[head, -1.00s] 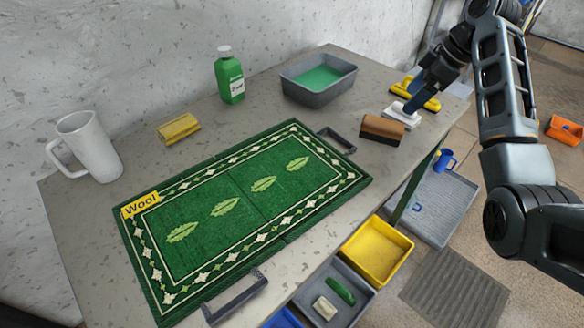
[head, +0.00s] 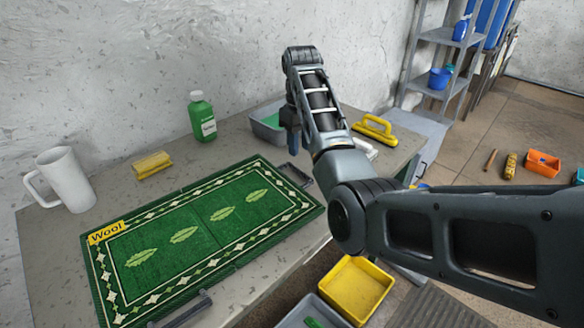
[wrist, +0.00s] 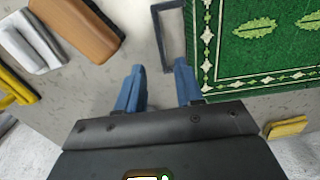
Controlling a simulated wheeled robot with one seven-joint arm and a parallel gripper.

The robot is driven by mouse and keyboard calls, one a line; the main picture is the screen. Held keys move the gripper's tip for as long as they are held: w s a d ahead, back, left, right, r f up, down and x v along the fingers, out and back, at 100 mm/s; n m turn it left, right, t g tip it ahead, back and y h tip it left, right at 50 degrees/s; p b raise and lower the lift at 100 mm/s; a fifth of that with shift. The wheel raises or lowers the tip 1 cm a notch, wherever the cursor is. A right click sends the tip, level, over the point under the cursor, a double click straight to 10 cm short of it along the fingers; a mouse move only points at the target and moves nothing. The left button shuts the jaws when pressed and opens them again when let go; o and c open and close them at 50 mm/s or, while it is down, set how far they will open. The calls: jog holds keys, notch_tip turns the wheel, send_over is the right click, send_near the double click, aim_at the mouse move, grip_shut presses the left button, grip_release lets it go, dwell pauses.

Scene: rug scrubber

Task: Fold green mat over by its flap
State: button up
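The green mat (head: 205,212) lies flat on the table, with a pale border, leaf shapes and a yellow "Wool" label. One grey handle (head: 296,175) sits at its far right end, and another grey handle (head: 182,312) lies at its near edge. My gripper (head: 291,132) is above the table between the far handle and the grey basin. In the wrist view, my gripper (wrist: 158,76) is open and empty, its blue fingers apart. A grey handle (wrist: 160,38) lies ahead of the fingertips, beside the mat (wrist: 245,68); whether they touch it I cannot tell.
A grey basin (head: 266,128) stands behind my gripper. A green bottle (head: 203,118), yellow sponge (head: 152,165) and white mug (head: 67,182) stand along the wall. A brown brush (wrist: 78,28) lies near the gripper. A yellow bin (head: 357,290) is below the table edge.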

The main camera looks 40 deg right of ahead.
aim_at(299, 170)
notch_tip(299, 170, down, 8)
jog(key=shift+a+r, duration=0.1)
jog(key=shift+r, duration=0.15)
jog(key=shift+c, duration=0.3)
grip_shut()
dwell(1.2)
